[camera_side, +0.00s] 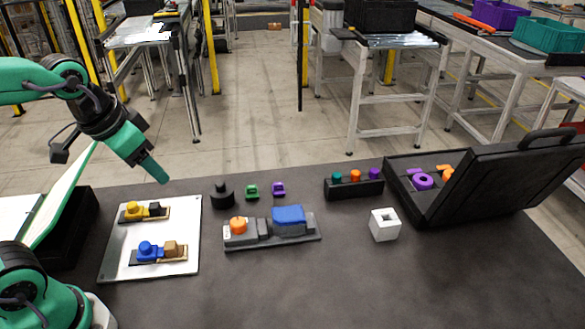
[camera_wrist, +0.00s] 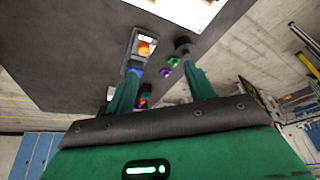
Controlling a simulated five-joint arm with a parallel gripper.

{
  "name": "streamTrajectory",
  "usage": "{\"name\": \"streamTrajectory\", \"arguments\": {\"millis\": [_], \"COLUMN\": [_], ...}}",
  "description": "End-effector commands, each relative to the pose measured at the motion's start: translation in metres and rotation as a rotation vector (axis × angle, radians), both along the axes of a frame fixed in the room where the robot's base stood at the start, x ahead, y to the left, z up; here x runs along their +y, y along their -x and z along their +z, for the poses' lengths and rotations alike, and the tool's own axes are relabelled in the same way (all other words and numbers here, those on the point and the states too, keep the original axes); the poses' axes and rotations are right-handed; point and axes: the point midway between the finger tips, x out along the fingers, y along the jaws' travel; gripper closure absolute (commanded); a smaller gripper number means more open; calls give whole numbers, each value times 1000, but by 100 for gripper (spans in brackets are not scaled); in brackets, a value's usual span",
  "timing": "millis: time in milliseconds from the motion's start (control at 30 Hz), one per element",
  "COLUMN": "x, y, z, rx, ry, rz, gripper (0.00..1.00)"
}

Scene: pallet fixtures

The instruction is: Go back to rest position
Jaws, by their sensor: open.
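My gripper (camera_side: 156,171) is raised in the air at the left in the side view, above the dark table and behind the white board. In the wrist view its two green fingers (camera_wrist: 160,92) stand apart with nothing held between them. The white board (camera_side: 112,262) carries a yellow and black part (camera_side: 132,210) and a blue and brown part (camera_side: 147,249), each on a small pallet. A grey fixture (camera_side: 262,238) with an orange knob (camera_side: 238,225) and a blue block (camera_side: 289,215) sits to the right of the board.
A black knob (camera_side: 222,195), a green piece (camera_side: 252,192) and a purple piece (camera_side: 279,189) stand behind the fixture. To the right are a black rack (camera_side: 353,189), a white cube (camera_side: 384,226) and an open black case (camera_side: 480,190). The table's front right is clear.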

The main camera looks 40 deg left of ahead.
Motion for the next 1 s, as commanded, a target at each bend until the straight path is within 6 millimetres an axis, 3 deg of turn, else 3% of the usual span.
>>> {"name": "streamTrajectory", "arguments": {"millis": [200, 400, 1000], "x": [8, 11, 12], "y": [26, 38, 40], "z": [7, 8, 7], "rx": [-73, -104, -108], "ry": [22, 32, 34], "rz": [73, 106, 113], "gripper": [47, 47, 47]}}
